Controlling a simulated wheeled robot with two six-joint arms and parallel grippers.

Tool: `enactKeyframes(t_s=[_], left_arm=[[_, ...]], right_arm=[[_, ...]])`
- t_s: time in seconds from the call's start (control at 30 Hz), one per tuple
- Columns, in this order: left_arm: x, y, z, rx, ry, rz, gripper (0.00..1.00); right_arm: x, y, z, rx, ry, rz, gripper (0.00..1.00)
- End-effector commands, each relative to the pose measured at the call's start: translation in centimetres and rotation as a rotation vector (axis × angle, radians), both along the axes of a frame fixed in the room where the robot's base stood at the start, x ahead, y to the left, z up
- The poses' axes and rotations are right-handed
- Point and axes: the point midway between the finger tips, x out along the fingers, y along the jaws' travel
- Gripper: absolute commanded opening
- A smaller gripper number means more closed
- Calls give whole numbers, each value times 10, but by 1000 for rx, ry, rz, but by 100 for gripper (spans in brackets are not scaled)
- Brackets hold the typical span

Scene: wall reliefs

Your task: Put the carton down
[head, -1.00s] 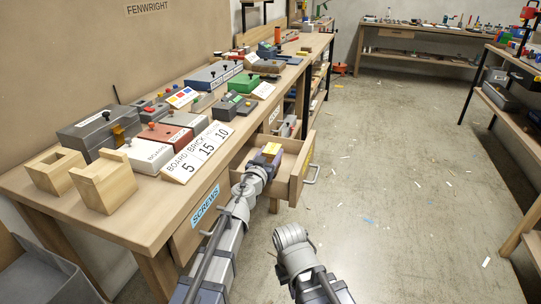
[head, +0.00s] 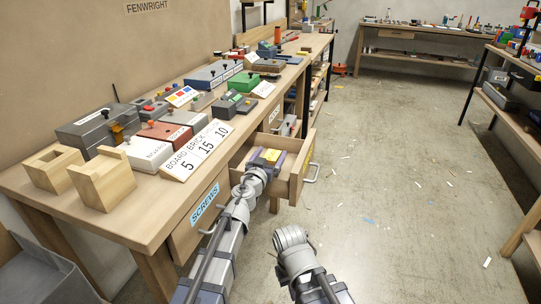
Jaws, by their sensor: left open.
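The small yellow carton (head: 270,155) is in the open drawer (head: 297,181) under the bench, near the drawer's back left part. My left gripper (head: 267,158) reaches into the drawer from the front. Its jaws are open, with the fingers beside the carton. I cannot tell whether a finger still touches it. The gripper hides part of the carton and of the drawer floor.
A closed drawer labelled SCREWS (head: 205,203) is nearer. The floor (head: 390,190) to the right is mostly clear, with small scraps.

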Motion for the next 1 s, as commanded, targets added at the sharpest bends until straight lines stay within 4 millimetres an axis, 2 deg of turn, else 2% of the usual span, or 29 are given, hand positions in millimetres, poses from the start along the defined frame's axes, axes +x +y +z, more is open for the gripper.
enactKeyframes(t_s=[0.3,0.73,0.9,1.0], left_arm=[[-2,1,17,0,0,0,90],[-92,29,12,0,0,1,90],[-112,36,12,0,0,0,90],[-115,37,12,0,0,0,90]], right_arm=[[0,1,17,2,1,-1,0],[0,0,12,2,1,-1,0],[0,0,12,2,1,-1,0],[0,0,12,2,1,-1,0]])
